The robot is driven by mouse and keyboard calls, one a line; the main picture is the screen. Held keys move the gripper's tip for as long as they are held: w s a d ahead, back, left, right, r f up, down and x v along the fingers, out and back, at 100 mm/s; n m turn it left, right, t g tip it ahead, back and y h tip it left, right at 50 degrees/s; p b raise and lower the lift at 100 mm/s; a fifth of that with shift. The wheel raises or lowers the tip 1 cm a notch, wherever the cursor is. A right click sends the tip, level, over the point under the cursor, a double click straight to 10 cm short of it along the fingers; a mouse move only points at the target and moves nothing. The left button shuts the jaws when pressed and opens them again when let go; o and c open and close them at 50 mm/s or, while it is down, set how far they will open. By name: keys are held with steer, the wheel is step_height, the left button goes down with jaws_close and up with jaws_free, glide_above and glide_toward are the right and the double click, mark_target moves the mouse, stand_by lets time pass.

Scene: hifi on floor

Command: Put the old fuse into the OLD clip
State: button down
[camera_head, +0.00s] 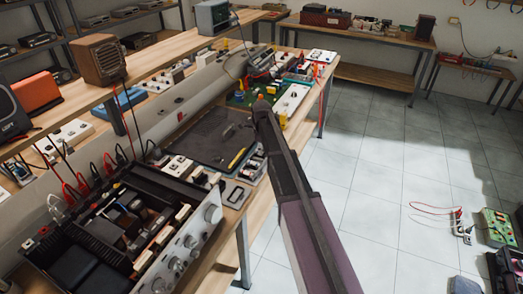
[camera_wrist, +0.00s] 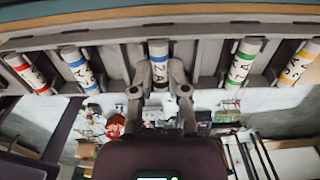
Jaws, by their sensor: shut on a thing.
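In the wrist view several white fuses with coloured bands sit side by side in a grey rack along the top. I cannot make out an OLD clip in either view.
An opened hi-fi amplifier (camera_head: 120,225) stands at the near left of the bench. A dark mat (camera_head: 210,138) lies behind it, with a yellow pen (camera_head: 236,158) on it. A green circuit board (camera_head: 240,98) is farther back. The tiled floor (camera_head: 375,165) at right is largely clear.

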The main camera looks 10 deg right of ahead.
steer(key=c, duration=0.6)
jaws_free()
steer(key=shift+o, duration=0.2)
steer(key=shift+r, duration=0.2)
